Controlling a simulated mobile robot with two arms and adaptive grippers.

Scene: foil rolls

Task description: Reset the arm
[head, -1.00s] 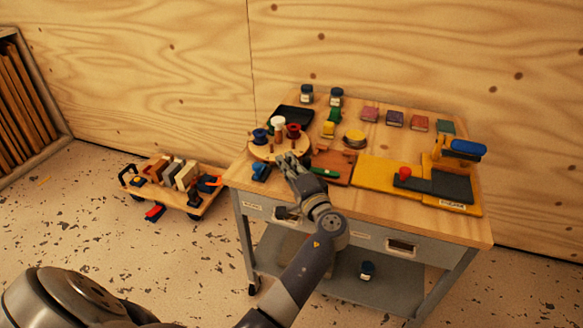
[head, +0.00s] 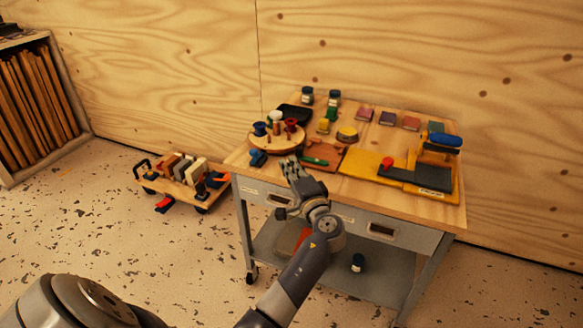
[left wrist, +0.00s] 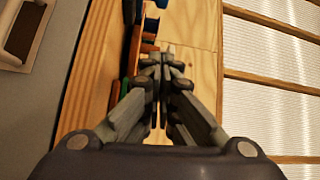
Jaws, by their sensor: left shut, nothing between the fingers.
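My left gripper (head: 291,168) is shut and empty. In the head view it shows over the front part of the wooden worktop (head: 238,165), just in front of the round wooden stand (head: 265,148) that holds several coloured spools. In the left wrist view its fingertips (left wrist: 162,57) meet, with the worktop's wood and some coloured things beyond them. The foil rolls cannot be told apart at this size. My right gripper is not in view.
Near the gripper are a small blue tool (head: 258,158), a brown board (head: 324,158) and a yellow board (head: 361,164). Jars (head: 307,96) and coloured blocks stand at the back. A low wheeled cart (head: 182,187) stands left of the table, with open floor around.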

